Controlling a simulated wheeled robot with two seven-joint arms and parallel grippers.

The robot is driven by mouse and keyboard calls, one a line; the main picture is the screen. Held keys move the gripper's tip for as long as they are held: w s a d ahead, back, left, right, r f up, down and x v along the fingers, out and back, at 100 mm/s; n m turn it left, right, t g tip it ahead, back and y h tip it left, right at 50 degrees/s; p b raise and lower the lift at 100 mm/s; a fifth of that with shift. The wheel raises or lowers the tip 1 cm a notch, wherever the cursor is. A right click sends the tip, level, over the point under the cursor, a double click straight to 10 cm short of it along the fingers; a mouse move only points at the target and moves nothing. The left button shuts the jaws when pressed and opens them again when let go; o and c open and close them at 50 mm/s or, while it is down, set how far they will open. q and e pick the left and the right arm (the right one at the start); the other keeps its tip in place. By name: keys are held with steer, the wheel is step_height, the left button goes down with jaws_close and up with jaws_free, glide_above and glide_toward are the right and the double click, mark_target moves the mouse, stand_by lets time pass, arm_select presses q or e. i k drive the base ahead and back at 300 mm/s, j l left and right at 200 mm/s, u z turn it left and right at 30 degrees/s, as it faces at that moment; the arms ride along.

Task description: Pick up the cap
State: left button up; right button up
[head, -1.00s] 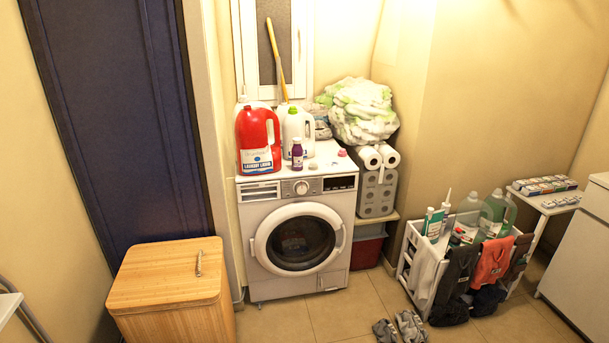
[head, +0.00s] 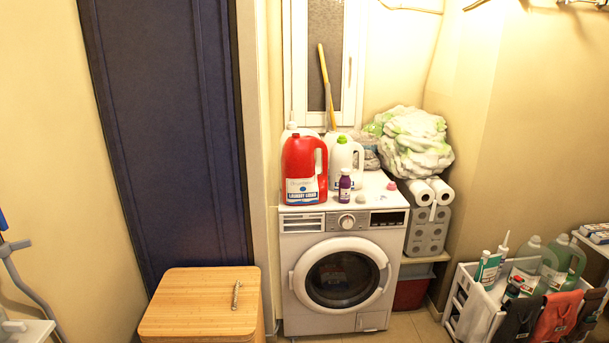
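A small pink cap (head: 391,186) lies on top of the white washing machine (head: 300,233), near the right end of its top. It is small in the picture, so its exact shape is hard to tell. A purple bottle (head: 345,186) stands to its left near the front edge, with a small pale round object (head: 361,199) between them. Neither of my grippers is in view.
A red detergent jug (head: 300,168) and a white jug with a green cap (head: 343,160) stand left of the cap. Paper rolls (head: 428,232) and a plastic-wrapped bundle (head: 412,145) are close on the right. A wooden hamper (head: 185,302) stands at front left; a bottle-filled rack (head: 480,305) at right.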

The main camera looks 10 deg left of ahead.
mark_target(360, 199)
steer(key=i, duration=1)
steer(key=i+j, duration=0.1)
steer(key=i, duration=0.85)
steer(key=i+z, duration=0.1)
steer(key=i, duration=0.9)
